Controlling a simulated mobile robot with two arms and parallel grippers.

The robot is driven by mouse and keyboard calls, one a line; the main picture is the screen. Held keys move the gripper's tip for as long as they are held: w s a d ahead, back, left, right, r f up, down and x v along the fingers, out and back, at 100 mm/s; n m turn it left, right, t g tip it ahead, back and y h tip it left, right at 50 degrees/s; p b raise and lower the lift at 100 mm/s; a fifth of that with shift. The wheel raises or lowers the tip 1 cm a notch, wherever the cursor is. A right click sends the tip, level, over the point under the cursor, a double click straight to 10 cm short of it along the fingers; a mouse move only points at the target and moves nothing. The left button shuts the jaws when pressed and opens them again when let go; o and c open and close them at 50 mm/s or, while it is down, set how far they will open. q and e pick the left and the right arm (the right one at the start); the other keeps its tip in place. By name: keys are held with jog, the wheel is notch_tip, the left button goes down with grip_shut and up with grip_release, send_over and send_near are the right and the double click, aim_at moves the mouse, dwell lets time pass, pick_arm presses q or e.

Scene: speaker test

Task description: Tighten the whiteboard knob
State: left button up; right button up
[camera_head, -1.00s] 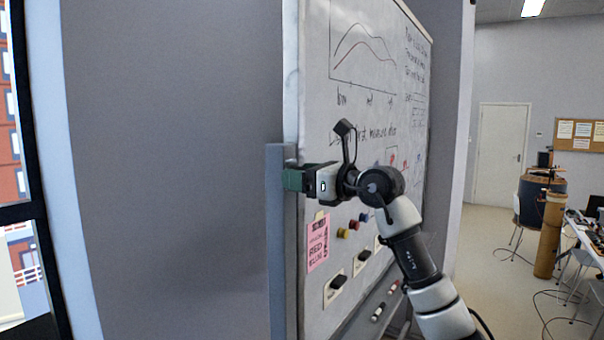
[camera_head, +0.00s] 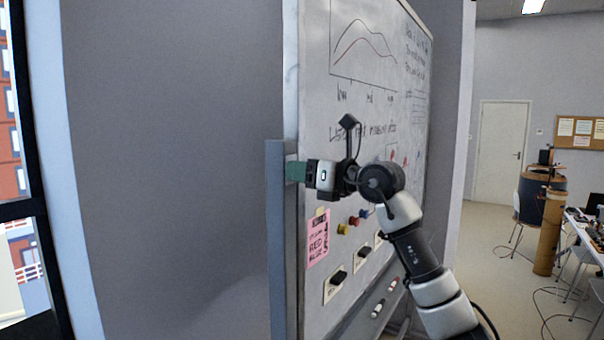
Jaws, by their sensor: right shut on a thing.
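The whiteboard (camera_head: 345,120) stands upright and is seen at a steep angle, with a grey post (camera_head: 281,235) along its near left edge. My right gripper (camera_head: 296,171) is at this edge, by the top of the post. Its green fingertips are shut on the knob, which they hide almost wholly. I cannot tell how far the knob is turned. My left gripper is not in view.
A pink note (camera_head: 318,238), coloured magnets (camera_head: 343,229) and black erasers (camera_head: 338,278) are on the board below my right arm. A grey wall (camera_head: 170,170) is at the left. Tables and a tan cylinder (camera_head: 549,232) stand far right.

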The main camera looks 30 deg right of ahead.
jog(key=m, duration=0.5)
jog(key=shift+m+b, duration=0.3)
jog(key=m, duration=0.4)
jog(key=shift+r, duration=0.1)
jog(key=m, duration=0.5)
jog(key=shift+b, duration=0.3)
jog(key=m, duration=0.4)
jog(key=shift+m, duration=0.3)
jog(key=o, duration=0.9)
jog(key=shift+s, duration=0.1)
